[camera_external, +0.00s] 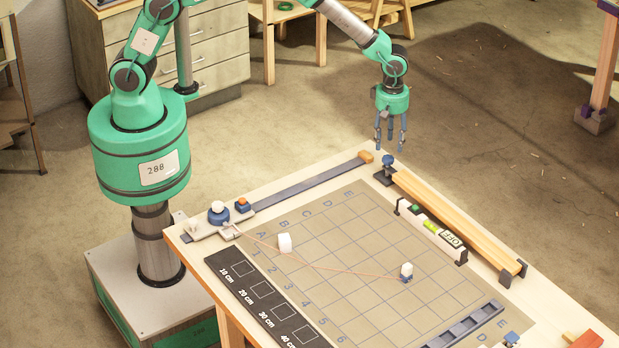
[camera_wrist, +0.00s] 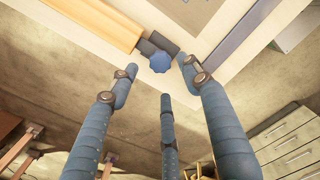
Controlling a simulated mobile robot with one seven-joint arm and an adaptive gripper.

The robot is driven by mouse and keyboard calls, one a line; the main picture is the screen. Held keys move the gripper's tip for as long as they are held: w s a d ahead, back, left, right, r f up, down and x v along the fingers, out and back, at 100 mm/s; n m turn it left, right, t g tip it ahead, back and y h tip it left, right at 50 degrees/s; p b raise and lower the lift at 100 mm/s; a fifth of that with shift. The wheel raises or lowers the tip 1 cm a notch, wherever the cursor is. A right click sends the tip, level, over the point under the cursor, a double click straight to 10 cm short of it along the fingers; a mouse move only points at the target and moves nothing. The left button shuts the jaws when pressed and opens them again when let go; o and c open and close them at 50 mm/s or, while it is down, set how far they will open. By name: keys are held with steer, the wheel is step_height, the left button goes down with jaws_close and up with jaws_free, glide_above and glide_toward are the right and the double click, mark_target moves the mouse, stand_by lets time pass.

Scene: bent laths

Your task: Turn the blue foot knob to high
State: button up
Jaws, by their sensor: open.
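The blue foot knob (camera_external: 388,160) is a small lobed knob on a dark foot (camera_external: 383,178) at the far corner of the table. The foot is at the end of the orange wooden lath (camera_external: 455,225). In the wrist view the knob (camera_wrist: 160,63) shows from above, between the fingertips. No marking for high is readable. My gripper (camera_external: 390,146) points down just above the knob. Its three blue fingers are spread open and empty, and they also show in the wrist view (camera_wrist: 161,76). I cannot tell whether a fingertip touches the knob.
A dark flat strip (camera_external: 310,182) runs along the table's far edge, left of my gripper. A level with an OFF label (camera_external: 432,228) stands beside the lath.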

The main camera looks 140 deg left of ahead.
mark_target(382, 159)
step_height(382, 159, up, 6)
steer(key=shift+r, duration=0.2)
stand_by(0.4)
